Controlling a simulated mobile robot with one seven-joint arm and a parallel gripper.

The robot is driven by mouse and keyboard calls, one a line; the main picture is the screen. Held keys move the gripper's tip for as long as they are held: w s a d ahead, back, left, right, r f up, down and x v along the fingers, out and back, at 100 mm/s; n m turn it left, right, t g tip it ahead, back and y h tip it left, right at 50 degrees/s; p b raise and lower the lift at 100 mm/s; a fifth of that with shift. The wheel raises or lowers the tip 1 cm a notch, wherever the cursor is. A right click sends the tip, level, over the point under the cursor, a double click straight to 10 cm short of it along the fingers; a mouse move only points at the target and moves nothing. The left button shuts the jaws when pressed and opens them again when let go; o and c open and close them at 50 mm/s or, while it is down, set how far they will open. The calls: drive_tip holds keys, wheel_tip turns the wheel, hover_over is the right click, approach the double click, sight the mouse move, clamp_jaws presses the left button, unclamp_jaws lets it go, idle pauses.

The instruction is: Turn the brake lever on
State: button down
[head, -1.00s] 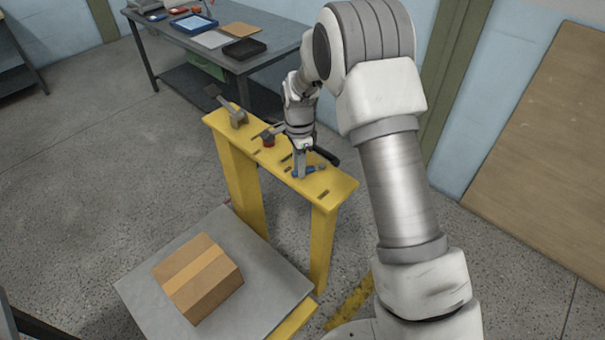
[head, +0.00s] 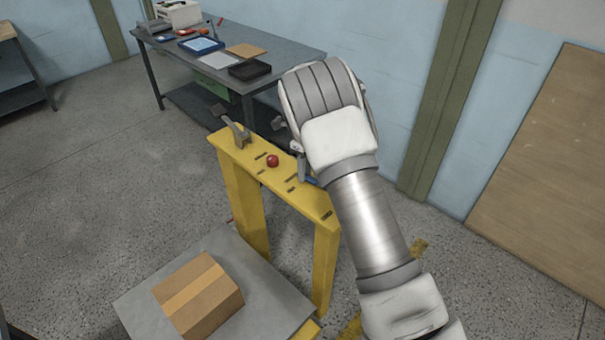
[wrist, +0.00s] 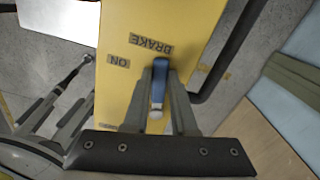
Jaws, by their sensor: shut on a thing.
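The brake lever has a blue grip (wrist: 158,88) with a pale rounded end, on a yellow stand top (wrist: 115,92) marked "BRAKE" and "ON" in the wrist view. My gripper (wrist: 161,74) is shut on the blue grip, its grey fingers on either side. The "ON" label (wrist: 118,61) lies left of the lever, and the "BRAKE" label (wrist: 151,45) is just beyond it. In the head view only a little blue (head: 311,181) shows beside my arm, which hides most of the lever and gripper.
A grey lever (head: 236,130) and a red knob (head: 272,160) stand on the yellow stand (head: 240,190). A cardboard box (head: 198,295) lies on a grey platform (head: 140,306) in front. A workbench (head: 285,53) with trays stands behind. A dark bar (wrist: 235,50) runs beside the stand top.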

drive_tip(key=shift+w+d+m, duration=0.45)
drive_tip(key=shift+w+m, duration=0.15)
drive_tip(key=shift+m, duration=0.6)
drive_tip(key=c, duration=0.7)
unclamp_jaws()
drive_tip(key=shift+d, duration=0.1)
drive_tip(key=shift+r, duration=0.1)
wheel_tip(320, 180, up, 17)
drive_tip(key=shift+r, duration=0.15)
